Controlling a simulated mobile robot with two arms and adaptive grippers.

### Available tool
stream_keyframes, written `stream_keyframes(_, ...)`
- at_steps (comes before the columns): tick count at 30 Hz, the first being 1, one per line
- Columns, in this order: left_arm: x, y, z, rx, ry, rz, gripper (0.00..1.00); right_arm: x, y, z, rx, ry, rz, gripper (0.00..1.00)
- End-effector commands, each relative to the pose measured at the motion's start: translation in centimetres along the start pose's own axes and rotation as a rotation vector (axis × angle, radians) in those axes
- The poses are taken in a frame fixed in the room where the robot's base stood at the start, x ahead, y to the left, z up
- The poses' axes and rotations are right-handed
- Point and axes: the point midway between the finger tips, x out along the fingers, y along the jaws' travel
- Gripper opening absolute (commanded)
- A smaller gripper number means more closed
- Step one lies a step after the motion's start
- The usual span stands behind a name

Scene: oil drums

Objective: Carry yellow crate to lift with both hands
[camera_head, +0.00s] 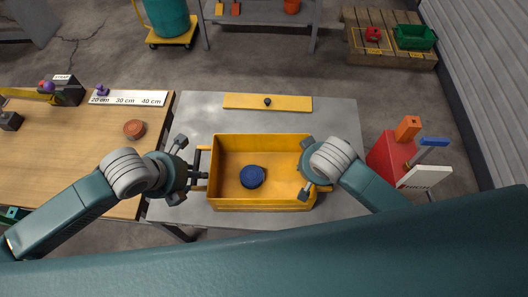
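The open yellow crate (262,204) sits upright on the grey metal table (340,113), with a round blue object (252,177) inside. It has a bar handle on its left side; its right handle is mostly hidden by my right gripper. My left gripper (200,175) is at the left handle. My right gripper (306,172) is at the crate's right side, partly over the rim. The fingertips of both are too small and covered to tell whether they close on the handles. I cannot tell which thing is the lift.
A yellow board (240,102) with a black knob lies behind the crate. A wooden table (75,130) with a ruler board (127,98) and a reddish-brown disc (134,129) adjoins at left. A red box (388,158) stands close at right. A pallet (375,52) stands farther back.

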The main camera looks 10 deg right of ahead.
Motion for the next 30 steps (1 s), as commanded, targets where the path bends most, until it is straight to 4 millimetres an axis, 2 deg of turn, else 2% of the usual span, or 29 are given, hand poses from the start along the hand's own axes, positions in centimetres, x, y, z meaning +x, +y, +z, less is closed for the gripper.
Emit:
stream_keyframes(6, -0.1, 0.0, 0.1, -0.001, -0.001, 0.000, 0.40, 0.0, 0.0, 0.0, 0.000, 0.000, 0.000, 0.27)
stream_keyframes(10, -1.1, 0.1, 0.2, 0.001, -0.004, 0.001, 0.40, 0.0, 0.0, 0.0, 0.000, -0.001, 0.000, 0.27)
stream_keyframes(24, -10.2, 0.1, 0.1, 0.002, -0.004, 0.002, 0.40, 0.0, 0.0, 0.0, 0.000, -0.001, -0.001, 0.27)
stream_keyframes(30, -11.9, 0.0, 0.0, 0.000, -0.002, 0.001, 0.40, -0.1, 0.0, 0.0, 0.000, -0.001, -0.001, 0.27)
